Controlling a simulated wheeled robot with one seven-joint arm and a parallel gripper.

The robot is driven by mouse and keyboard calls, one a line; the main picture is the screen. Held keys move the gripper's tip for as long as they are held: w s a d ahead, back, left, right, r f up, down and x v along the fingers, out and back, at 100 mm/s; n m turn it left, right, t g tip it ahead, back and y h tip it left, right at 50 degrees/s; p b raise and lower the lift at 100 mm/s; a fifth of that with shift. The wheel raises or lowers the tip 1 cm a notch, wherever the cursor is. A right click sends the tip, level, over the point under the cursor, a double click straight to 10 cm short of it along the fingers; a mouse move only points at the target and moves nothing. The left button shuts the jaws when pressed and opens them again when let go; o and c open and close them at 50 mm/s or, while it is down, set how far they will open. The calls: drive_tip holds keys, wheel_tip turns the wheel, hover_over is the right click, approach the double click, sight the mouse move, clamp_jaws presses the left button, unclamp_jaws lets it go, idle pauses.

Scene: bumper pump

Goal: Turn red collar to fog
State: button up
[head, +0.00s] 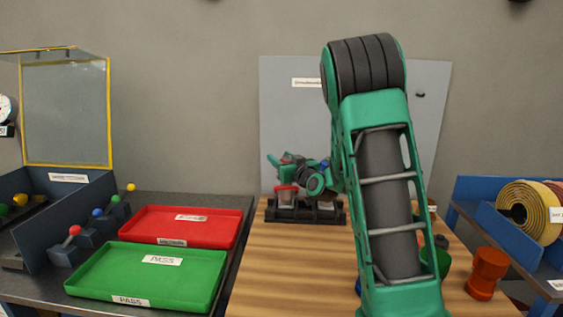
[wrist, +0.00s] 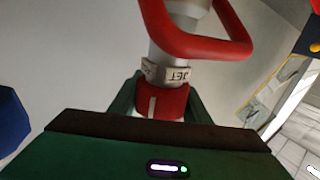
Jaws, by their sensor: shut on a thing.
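The red collar (wrist: 172,103) shows in the wrist view with a white line on its front. It sits between the dark green fingers of my gripper (wrist: 160,108), which is shut on it. A pale label band (wrist: 172,74) runs around the grey body just beyond the collar. The letters "JET" read on its right side, and the white line points left of them. Other lettering at the band's left edge is cut off, and I cannot see "fog". A red loop handle (wrist: 215,50) lies beyond. In the head view my gripper (head: 287,172) is small, over the black rack.
The black rack (head: 320,213) stands at the back of the wooden table (head: 280,270). Red (head: 160,225) and green trays (head: 190,265) lie left. An orange-red part (head: 487,272) and hose reels (head: 525,210) are right. My arm hides the table's middle.

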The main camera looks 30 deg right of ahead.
drive_tip(key=shift+a+f+n+y, duration=0.1)
drive_tip(key=shift+a+n+y, duration=0.15)
drive_tip(key=shift+n+y, duration=0.75)
drive_tip(key=shift+a+n+y, duration=0.2)
drive_tip(key=shift+n+y, duration=0.1)
drive_tip(key=shift+y, duration=0.7)
drive_tip(key=o, duration=1)
drive_tip(key=shift+o, duration=0.2)
drive_tip(key=s, duration=0.3)
drive_tip(key=s+d, duration=0.1)
drive_tip(key=s, duration=0.5)
drive_tip(key=shift+s+d, duration=0.25)
drive_tip(key=shift+d, duration=0.05)
drive_tip(key=shift+s, duration=0.5)
